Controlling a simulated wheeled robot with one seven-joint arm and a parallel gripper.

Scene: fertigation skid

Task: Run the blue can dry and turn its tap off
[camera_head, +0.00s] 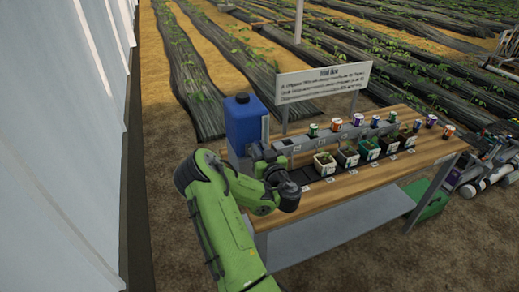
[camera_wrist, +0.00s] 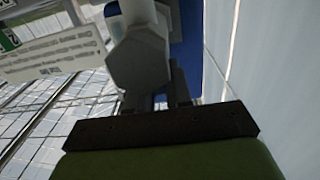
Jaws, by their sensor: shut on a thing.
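The blue can (camera_head: 241,125) stands upright at the left end of the wooden bench, with a dark cap and a pale strip on its right side. My gripper (camera_head: 258,152) is at the can's lower front and hides much of that area. In the wrist view my gripper (camera_wrist: 162,92) is shut on a grey faceted part (camera_wrist: 138,60), which looks like the can's tap. Part of the blue can (camera_wrist: 185,50) shows behind it. The handle's setting and the liquid level in the can cannot be made out.
Potted seedlings (camera_head: 324,163) stand in a row along a grey trough (camera_head: 300,145), with small coloured cans (camera_head: 358,119) behind and to the right. A white sign (camera_head: 322,82) rises behind the bench (camera_head: 335,195). A pale wall (camera_head: 60,150) is close on the left.

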